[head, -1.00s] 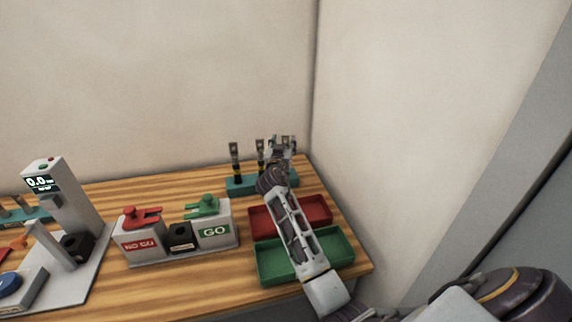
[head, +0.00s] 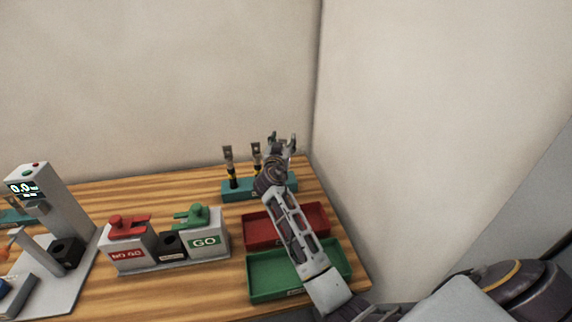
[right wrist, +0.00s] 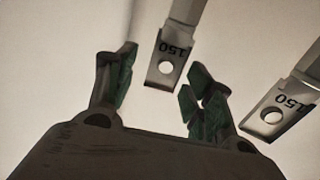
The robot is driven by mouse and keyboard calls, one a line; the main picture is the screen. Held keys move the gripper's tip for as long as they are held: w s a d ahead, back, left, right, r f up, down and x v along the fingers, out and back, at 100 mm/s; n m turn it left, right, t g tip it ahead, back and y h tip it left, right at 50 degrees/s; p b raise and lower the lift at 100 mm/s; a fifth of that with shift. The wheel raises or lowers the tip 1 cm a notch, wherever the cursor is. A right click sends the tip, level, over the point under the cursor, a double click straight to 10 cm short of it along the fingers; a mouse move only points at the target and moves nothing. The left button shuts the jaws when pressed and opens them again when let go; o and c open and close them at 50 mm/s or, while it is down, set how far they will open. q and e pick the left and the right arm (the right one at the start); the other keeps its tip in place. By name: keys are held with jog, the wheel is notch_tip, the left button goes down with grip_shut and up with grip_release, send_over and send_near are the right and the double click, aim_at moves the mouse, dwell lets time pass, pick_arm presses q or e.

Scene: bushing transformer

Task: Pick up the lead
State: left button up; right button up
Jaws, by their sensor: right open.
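Leads with flat metal lugs stand upright in a teal rack (head: 236,192) at the back right of the table. Two show clearly in the head view, a left lead (head: 230,166) and a middle lead (head: 256,156). My right gripper (head: 284,141) is above the rack's right part, and my arm hides what is below it. In the right wrist view my right gripper (right wrist: 160,80) is open. A lug marked 150 (right wrist: 170,58) shows between its fingertips, nearer the right finger. Contact cannot be told. A second 150 lug (right wrist: 278,108) is right of the fingers. My left gripper is out of view.
A red tray (head: 262,231) and a green tray (head: 262,279) lie under my right forearm. Left of them is a NO GO / GO stand (head: 172,262), then a grey tester with a display (head: 48,205). Walls close in behind and right of the table.

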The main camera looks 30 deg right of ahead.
jog(key=shift+w+d, duration=0.15)
jog(key=shift+w, duration=0.1)
jog(key=shift+s+r, duration=0.1)
jog(key=shift+s, duration=0.1)
jog(key=shift+w, duration=0.1)
jog(key=c, duration=1.2)
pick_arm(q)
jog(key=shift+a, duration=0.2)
pick_arm(e)
grip_shut()
